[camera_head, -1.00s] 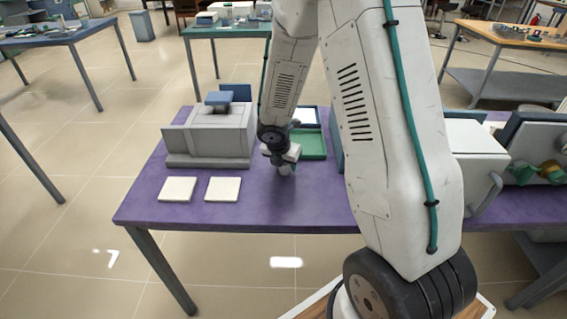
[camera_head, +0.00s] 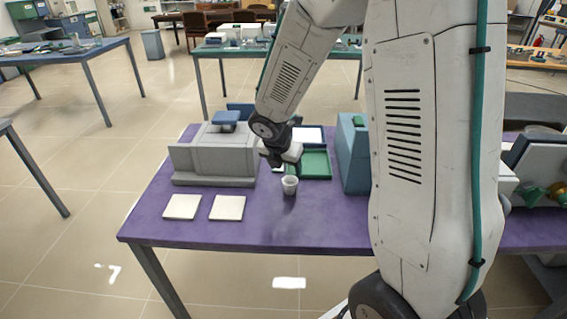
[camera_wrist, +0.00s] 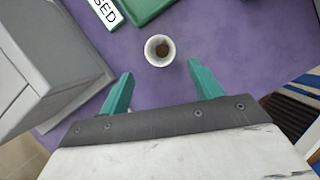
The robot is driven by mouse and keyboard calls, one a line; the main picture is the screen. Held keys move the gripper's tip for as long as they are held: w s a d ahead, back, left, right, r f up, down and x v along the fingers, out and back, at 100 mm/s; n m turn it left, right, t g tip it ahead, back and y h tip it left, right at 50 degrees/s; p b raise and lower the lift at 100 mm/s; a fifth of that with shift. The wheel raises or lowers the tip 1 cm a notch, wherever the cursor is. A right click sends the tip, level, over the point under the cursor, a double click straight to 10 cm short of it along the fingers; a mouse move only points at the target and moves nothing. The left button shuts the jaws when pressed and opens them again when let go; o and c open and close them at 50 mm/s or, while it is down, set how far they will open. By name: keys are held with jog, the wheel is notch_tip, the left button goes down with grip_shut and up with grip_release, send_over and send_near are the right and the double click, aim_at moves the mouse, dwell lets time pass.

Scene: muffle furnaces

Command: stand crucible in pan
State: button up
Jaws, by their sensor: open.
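The crucible (camera_head: 290,186) is a small white cup standing upright on the purple table, in front of a shallow green tray that looks like the pan (camera_head: 318,166). In the wrist view the crucible (camera_wrist: 151,55) shows from above, with something brown inside at its bottom. My gripper (camera_wrist: 161,75) is open and empty. Its two teal fingers point toward the crucible, which lies just beyond the fingertips, roughly between their lines. In the head view my gripper (camera_head: 281,155) is just behind and above the crucible; its fingers are hard to make out there. The green pan (camera_wrist: 146,8) is cut off in the wrist view.
A white label (camera_wrist: 106,10) ending in "SED" lies beside the pan. A grey furnace (camera_head: 213,152) stands left, with two pale tiles (camera_head: 182,207) before it. A blue-green box (camera_head: 353,155) stands right of the pan. The table front is clear.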

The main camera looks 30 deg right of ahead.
jog(key=s+a+r+m, duration=0.2)
jog(key=s+r+m, duration=0.9)
jog(key=r, duration=0.2)
jog(key=s+a+r+m+y, duration=0.1)
jog(key=s+a+r+m, duration=0.1)
jog(key=s+m, duration=0.4)
jog(key=s+a+r+m+g+y, duration=0.1)
jog(key=s+a+r+m+y, duration=0.1)
jog(key=s+m, duration=0.5)
jog(key=s+a+r, duration=0.1)
jog(key=s+a, duration=0.1)
jog(key=s, duration=0.1)
jog(key=shift+s+a+r+y, duration=0.15)
jog(key=shift+a+r+y, duration=0.1)
jog(key=shift+y, duration=0.05)
jog(key=shift+o, duration=0.5)
jog(key=shift+s+a+m, duration=0.2)
jog(key=shift+s+m, duration=0.1)
jog(key=m+t, duration=0.2)
send_near(290, 180)
jog(key=shift+s+a+f, duration=0.1)
jog(key=shift+a+f, duration=0.15)
jog(key=shift+a, duration=0.2)
jog(key=shift+s+a+f, duration=0.1)
jog(key=shift+a+f, duration=0.1)
jog(key=shift+a, duration=0.2)
jog(key=x, duration=0.7)
jog(key=shift+s+d+f, duration=0.1)
jog(key=shift+d+f, duration=0.15)
jog(key=shift+d, duration=0.1)
